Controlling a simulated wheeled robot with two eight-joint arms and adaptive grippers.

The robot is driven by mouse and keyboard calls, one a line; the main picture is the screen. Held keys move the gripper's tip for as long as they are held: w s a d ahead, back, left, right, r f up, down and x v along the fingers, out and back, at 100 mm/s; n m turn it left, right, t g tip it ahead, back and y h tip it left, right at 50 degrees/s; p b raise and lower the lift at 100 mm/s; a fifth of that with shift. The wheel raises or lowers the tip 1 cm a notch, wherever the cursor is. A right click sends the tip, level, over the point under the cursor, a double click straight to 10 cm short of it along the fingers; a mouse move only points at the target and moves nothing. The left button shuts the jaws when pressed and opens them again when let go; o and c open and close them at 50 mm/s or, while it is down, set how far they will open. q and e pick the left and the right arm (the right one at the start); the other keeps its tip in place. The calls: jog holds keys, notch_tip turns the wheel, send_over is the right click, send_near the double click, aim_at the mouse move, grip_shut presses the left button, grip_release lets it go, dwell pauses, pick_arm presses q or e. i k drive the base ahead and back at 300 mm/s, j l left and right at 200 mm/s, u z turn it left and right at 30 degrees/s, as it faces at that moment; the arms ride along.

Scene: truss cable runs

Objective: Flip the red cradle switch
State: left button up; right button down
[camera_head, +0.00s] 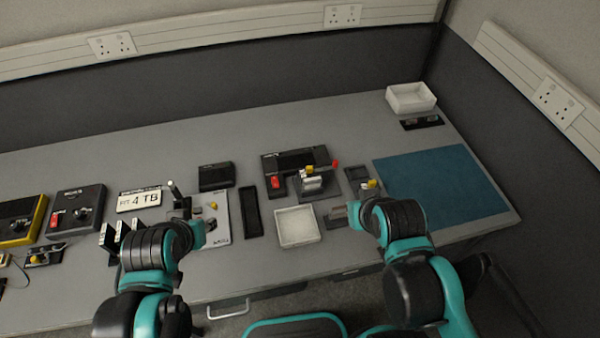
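A black cradle unit (296,160) stands near the middle of the desk. A red switch (275,183) sits on its left front part. A metal clamp-like piece with a yellow part (311,180) and a red-tipped lever (335,164) is at its right. My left gripper (210,225) is over the grey board, left of the cradle and apart from it. My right gripper (336,214) is low over the desk, right of the white tray and in front of the cradle. Both are too small to tell whether their fingers are open or shut.
A white tray (297,227) lies in front of the cradle, beside a narrow black tray (251,212). Another red switch (57,220) is on a dark box (75,208) at left. A blue mat (440,190) lies clear at right; a white bin (411,97) stands behind it.

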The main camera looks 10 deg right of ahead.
aim_at(275, 182)
jog(key=i+l+z, duration=0.15)
jog(key=l+z, duration=0.25)
jog(key=i+l+z, duration=0.2)
jog(key=z, duration=0.2)
jog(key=l, duration=0.1)
